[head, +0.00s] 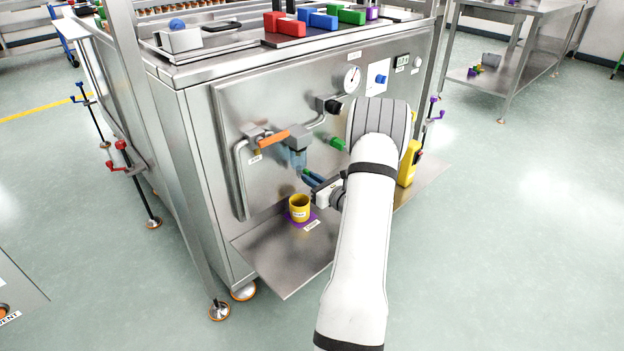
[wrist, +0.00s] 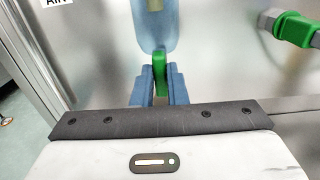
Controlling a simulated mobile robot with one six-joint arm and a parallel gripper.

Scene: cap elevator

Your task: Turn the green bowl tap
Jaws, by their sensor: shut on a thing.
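The green bowl tap (wrist: 161,76) is a small green lever hanging under the clear blue bowl (wrist: 165,25) in the wrist view. The bowl also shows in the head view (head: 297,159), below a grey filter body on the steel panel. My gripper (head: 309,175) reaches in from the right, just under the bowl. In the wrist view its blue fingers (wrist: 161,84) stand on both sides of the tap and are shut on it.
A yellow cup (head: 299,212) stands on a purple mat on the steel shelf (head: 285,258), below my gripper. An orange lever (head: 261,144) is left of the filter. Another green handle (wrist: 294,29) is at the right. A yellow device (head: 408,165) stands right of my arm.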

